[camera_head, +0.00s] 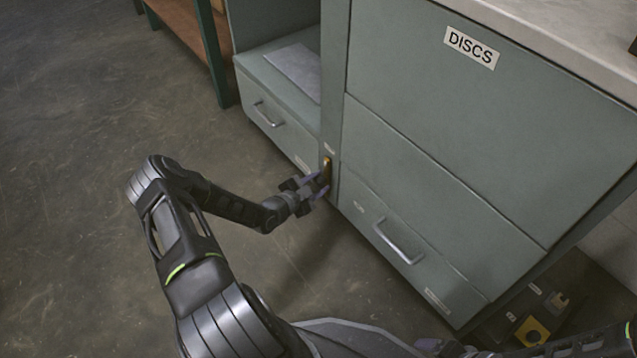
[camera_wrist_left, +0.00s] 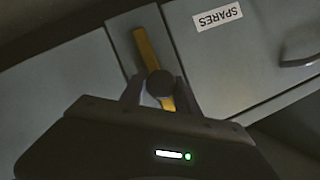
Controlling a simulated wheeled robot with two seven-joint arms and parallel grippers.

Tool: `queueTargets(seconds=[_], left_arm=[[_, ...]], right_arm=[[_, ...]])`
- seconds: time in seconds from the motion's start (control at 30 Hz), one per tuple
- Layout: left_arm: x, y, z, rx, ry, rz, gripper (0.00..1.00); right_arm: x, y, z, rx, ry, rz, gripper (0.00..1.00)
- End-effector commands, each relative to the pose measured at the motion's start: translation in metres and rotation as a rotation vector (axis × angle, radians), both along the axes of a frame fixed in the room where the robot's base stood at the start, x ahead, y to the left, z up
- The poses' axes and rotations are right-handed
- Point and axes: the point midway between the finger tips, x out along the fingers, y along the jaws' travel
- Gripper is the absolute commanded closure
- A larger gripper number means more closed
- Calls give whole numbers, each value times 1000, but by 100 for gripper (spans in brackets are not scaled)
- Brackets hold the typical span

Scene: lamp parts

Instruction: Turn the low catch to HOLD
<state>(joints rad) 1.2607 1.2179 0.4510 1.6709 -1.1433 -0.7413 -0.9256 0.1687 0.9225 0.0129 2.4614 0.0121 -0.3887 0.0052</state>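The low catch (camera_head: 327,164) is a small brass-coloured lever on the upright post between the two drawers. In the left wrist view the catch (camera_wrist_left: 147,52) is a slanted yellow bar with a dark round knob at its middle. My left gripper (camera_head: 319,183) is at the catch's lower end. In the left wrist view its two fingers (camera_wrist_left: 157,94) stand apart on either side of the bar's near end, with a gap visible on one side. A tiny label above the catch is too small to read. My right gripper (camera_head: 445,346) shows only partly at the bottom edge.
A drawer with a metal handle (camera_head: 398,243) is right of the post, below the panel labelled DISCS (camera_head: 471,47). Another drawer (camera_head: 272,117) is to the left, under an open shelf. A SPARES label (camera_wrist_left: 217,16) shows in the wrist view. Floor at left is clear.

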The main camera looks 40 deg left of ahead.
Motion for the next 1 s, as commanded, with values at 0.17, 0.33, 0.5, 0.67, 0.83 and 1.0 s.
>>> queueTargets(seconds=[0.17, 0.33, 0.5, 0.67, 0.83, 1.0], left_arm=[[0, 0, 0, 0, -1, 2, 79], [0, 1, 1, 0, -2, 1, 92], [1, 1, 1, 0, -2, 1, 100], [1, 1, 1, -1, -3, 2, 100], [1, 1, 1, -1, -3, 2, 100], [1, 1, 1, -1, -3, 2, 100]], right_arm=[[0, 0, 0, 0, 0, 0, 15], [0, 0, 0, 0, 1, 0, 15], [0, 0, 0, 0, 1, 0, 15], [0, 0, 0, 0, 0, 0, 15], [0, 0, 0, 0, 1, 0, 15], [0, 0, 0, 0, 0, 0, 15]])
